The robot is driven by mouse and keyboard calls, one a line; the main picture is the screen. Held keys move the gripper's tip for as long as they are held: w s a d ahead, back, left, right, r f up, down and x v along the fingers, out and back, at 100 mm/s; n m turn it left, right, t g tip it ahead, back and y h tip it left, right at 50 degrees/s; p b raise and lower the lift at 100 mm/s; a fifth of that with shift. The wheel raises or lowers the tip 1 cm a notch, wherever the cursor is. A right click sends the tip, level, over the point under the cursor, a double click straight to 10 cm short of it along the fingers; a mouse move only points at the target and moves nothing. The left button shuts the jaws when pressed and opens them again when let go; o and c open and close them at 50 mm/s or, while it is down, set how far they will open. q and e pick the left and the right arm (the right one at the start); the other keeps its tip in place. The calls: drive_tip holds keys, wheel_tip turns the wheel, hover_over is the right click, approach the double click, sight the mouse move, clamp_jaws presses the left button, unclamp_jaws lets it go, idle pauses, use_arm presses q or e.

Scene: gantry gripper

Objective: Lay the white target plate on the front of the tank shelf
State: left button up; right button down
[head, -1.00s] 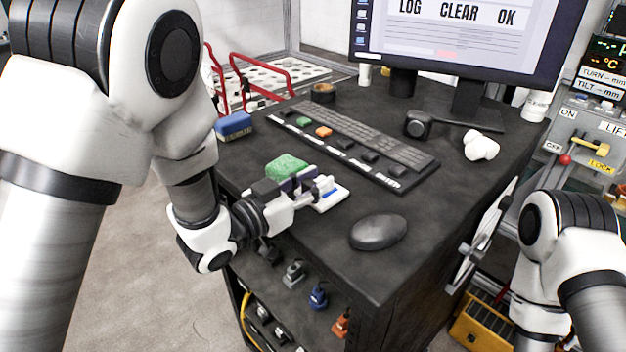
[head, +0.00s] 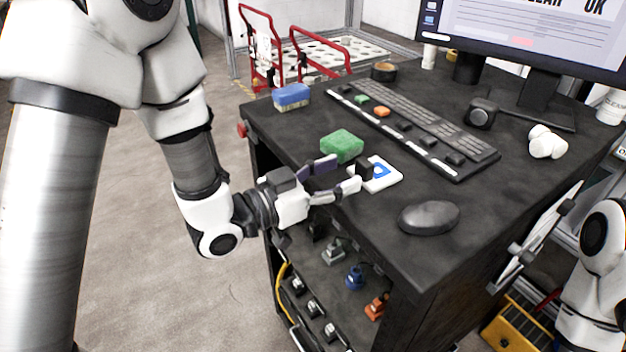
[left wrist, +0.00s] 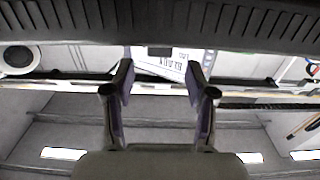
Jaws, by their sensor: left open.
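The white target plate (head: 384,180), a small white piece with a blue mark, lies flat on the black desk top (head: 330,205) near its left edge. A small black block (head: 364,169) stands at its left side. My left gripper (head: 347,174) is open and empty, just left of the plate, with its fingers pointing toward it. In the left wrist view its two fingers (left wrist: 160,82) are spread apart with nothing held between them. I cannot make out the tank shelf for certain.
A green sponge (head: 342,145) sits close behind the left fingers. A blue sponge (head: 291,96), a keyboard (head: 415,125), a mouse (head: 429,217) and a monitor (head: 530,35) are on the desk. Red rails (head: 318,55) stand behind.

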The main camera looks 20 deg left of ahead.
use_arm(q)
drive_tip(key=p+v, duration=0.5)
drive_tip(key=p, duration=0.4)
drive_tip(key=shift+r, duration=0.2)
drive_tip(key=s+a+f+n+g+y, duration=0.2)
drive_tip(key=s+a+f+g+y, duration=0.1)
drive_tip(key=f, duration=0.9)
drive_tip(key=s+a+f+n+g+y, duration=0.3)
drive_tip(key=s+f+g+y, duration=0.2)
drive_tip(key=s+f, duration=0.4)
wheel_tip(320, 180, down, 4)
drive_tip(key=shift+a+g+y, duration=0.2)
drive_tip(key=shift+g+y, duration=0.1)
drive_tip(key=shift+g, duration=0.6)
drive_tip(key=shift+o, duration=0.6)
drive_tip(key=s+a+f+n+g+y, duration=0.2)
drive_tip(key=s+a+f+n+g, duration=0.1)
drive_tip(key=s, duration=0.6)
drive_tip(key=shift+f+g, duration=0.4)
drive_tip(key=shift+g, duration=0.3)
